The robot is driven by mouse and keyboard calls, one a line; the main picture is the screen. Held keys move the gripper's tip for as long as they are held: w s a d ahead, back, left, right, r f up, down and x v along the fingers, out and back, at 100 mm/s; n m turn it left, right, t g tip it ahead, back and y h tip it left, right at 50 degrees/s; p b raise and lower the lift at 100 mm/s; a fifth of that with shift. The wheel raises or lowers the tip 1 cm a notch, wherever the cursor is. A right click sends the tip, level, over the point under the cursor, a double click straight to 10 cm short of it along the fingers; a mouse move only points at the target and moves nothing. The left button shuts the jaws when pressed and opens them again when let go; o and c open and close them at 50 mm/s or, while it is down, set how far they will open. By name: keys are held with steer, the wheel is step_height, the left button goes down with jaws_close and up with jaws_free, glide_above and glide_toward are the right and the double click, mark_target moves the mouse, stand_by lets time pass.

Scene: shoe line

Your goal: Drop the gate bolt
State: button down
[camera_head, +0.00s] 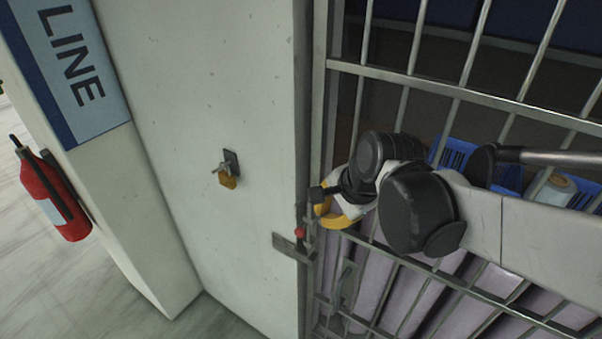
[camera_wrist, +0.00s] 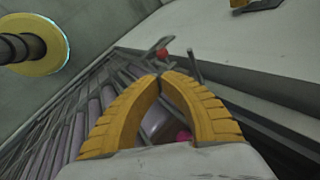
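The gate (camera_head: 440,88) is a grid of grey metal bars beside a pale concrete wall. At its left edge a metal bolt plate (camera_head: 290,246) with a red knob (camera_head: 300,233) sits across the joint with the wall. In the wrist view the red knob (camera_wrist: 163,54) is just beyond my fingertips, apart from them as far as I can see. My gripper (camera_head: 324,206) has yellow fingers and is just above and right of the knob. In the wrist view my gripper (camera_wrist: 162,78) has its tips together, with nothing visible between them.
A padlock (camera_head: 227,177) hangs on the wall left of the gate. A red fire extinguisher (camera_head: 54,192) is at far left. Behind the bars are blue crates (camera_head: 455,155) and a white roll (camera_head: 556,188). A handle (camera_head: 345,287) is low on the gate.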

mark_target(304, 233)
steer(key=shift+s, duration=0.15)
steer(key=shift+f, duration=0.1)
steer(key=b+x, duration=0.2)
steer(key=x, duration=1.2)
step_height(304, 233, down, 5)
steer(key=b, duration=0.5)
steer(key=shift+r, duration=0.25)
